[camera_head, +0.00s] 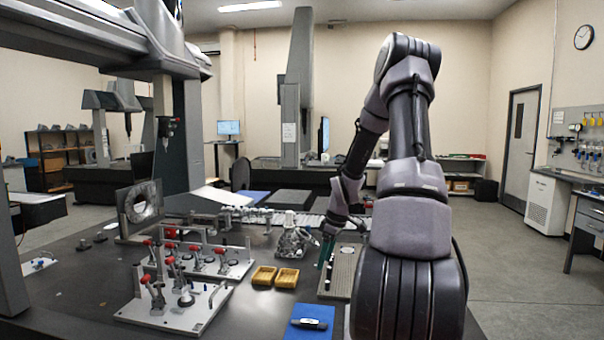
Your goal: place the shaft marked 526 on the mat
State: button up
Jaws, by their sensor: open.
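A blue mat (300,334) lies at the near edge of the table, and a dark object with a pale middle (309,323) lies on it. I cannot read any marking on it. A grey ribbed tray (343,268) stands behind the mat, with small dark and light pieces at its left side. My gripper (326,258) is open at the left edge of this tray, its greenish fingers pointing down. I cannot tell whether anything stands between the fingers. No number 526 is readable, and my arm hides the area to the right.
Fixture plates with red-tipped clamps (180,305) fill the left of the table. A grey ring plate (139,208) stands farther back.

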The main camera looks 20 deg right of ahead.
jog(key=s+a+r+m+h, duration=0.1)
jog(key=s+a+r+m, duration=0.15)
jog(key=r, duration=0.35)
jog(key=s+a+r+m+h, duration=0.1)
jog(key=a+r, duration=0.2)
jog(key=r, duration=0.4)
jog(key=s+a+r+m+t+y, duration=0.1)
jog(key=s+a+r+m, duration=0.3)
jog(key=s+r, duration=0.5)
jog(key=s+a+r+m+t+y, duration=0.1)
jog(key=s+a+r+m+t, duration=0.3)
jog(key=s+a+r, duration=0.4)
notch_tip(320, 180, up, 2)
jog(key=shift+s+a+m, duration=0.35)
jog(key=shift+s, duration=0.8)
